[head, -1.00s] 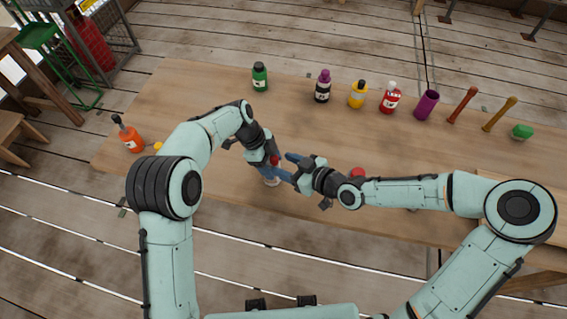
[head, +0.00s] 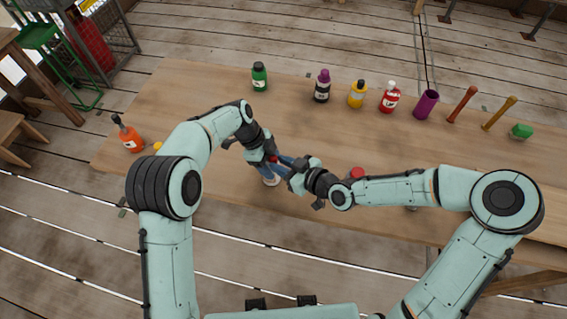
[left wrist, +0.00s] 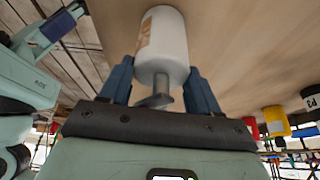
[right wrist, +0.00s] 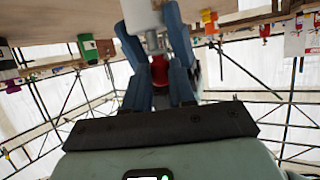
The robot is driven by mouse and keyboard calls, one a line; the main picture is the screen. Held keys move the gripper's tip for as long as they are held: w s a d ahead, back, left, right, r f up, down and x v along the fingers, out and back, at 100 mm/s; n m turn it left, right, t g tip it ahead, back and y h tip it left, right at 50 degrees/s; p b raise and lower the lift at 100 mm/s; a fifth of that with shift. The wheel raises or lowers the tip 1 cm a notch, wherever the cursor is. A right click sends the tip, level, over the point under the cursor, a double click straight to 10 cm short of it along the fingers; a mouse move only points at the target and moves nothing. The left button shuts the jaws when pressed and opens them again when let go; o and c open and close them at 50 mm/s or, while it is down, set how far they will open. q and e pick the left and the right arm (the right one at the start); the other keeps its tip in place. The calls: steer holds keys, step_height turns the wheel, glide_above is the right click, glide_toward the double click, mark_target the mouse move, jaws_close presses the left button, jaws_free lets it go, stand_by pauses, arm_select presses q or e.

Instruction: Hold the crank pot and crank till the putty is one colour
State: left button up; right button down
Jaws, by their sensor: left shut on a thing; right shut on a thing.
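The putty inside is hidden.
Along the table's (head: 200,95) far side stand a green bottle (head: 260,77), a dark purple-capped bottle (head: 322,86), a yellow bottle (head: 357,95), a red bottle (head: 390,98) and a purple cup (head: 426,104). An orange bottle (head: 131,138) stands at the left end.

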steer(key=m+t+h, duration=0.1)
steer(key=a+m+h, duration=0.1)
steer(key=shift+s+f+t+h, duration=0.1)
steer(key=shift+s+t+h, duration=0.2)
steer(key=shift+s+t, duration=0.1)
steer(key=shift+w, duration=0.1)
steer(key=c, duration=0.9)
jaws_free()
steer(key=shift+d, duration=0.1)
steer(key=shift+y, duration=0.4)
